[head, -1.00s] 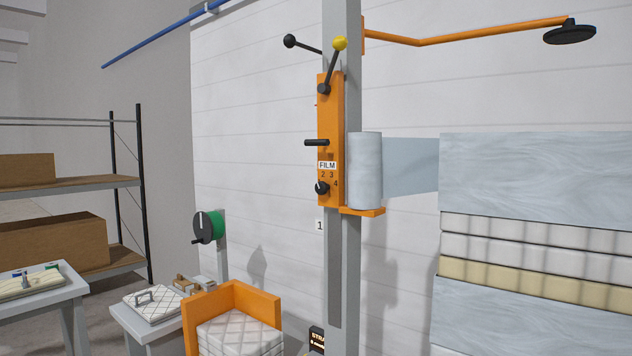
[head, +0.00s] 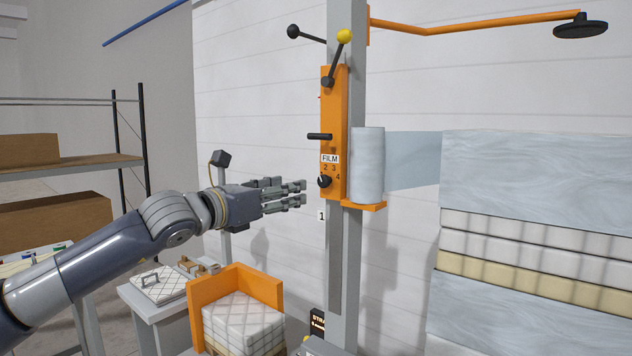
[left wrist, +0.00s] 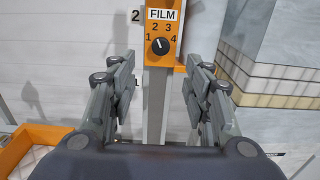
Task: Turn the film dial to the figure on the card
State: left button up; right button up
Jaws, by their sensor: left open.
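The film dial (head: 324,182) is a black knob with a white mark on the orange carriage (head: 334,100), under a FILM label (head: 330,159). In the left wrist view the dial (left wrist: 160,46) has figures 1 to 4 around it; its white mark points up and left, but I cannot tell exactly at which figure. A white plate with a 1 (head: 321,215) is below the carriage. A figure 2 (left wrist: 135,15) shows left of the label; I cannot tell which is the card. My left gripper (head: 304,193) is open and empty, short of the dial. My right gripper is not in view.
A film roll (head: 367,165) stands right of the dial, its film running to the wrapped stack (head: 530,170). A black handle (head: 319,136) sticks out above the dial.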

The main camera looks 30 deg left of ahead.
aim_at(322, 182)
pick_arm(q)
jog(key=w+p, duration=0.2)
jog(key=w, duration=0.1)
jog(key=w+p, duration=0.2)
jog(key=w, duration=0.1)
jog(key=w+d+p, duration=0.1)
jog(key=w+p, duration=0.2)
jog(key=w, duration=0.1)
jog(key=shift+r, duration=0.1)
jog(key=shift+w, duration=0.4)
jog(key=c, duration=1)
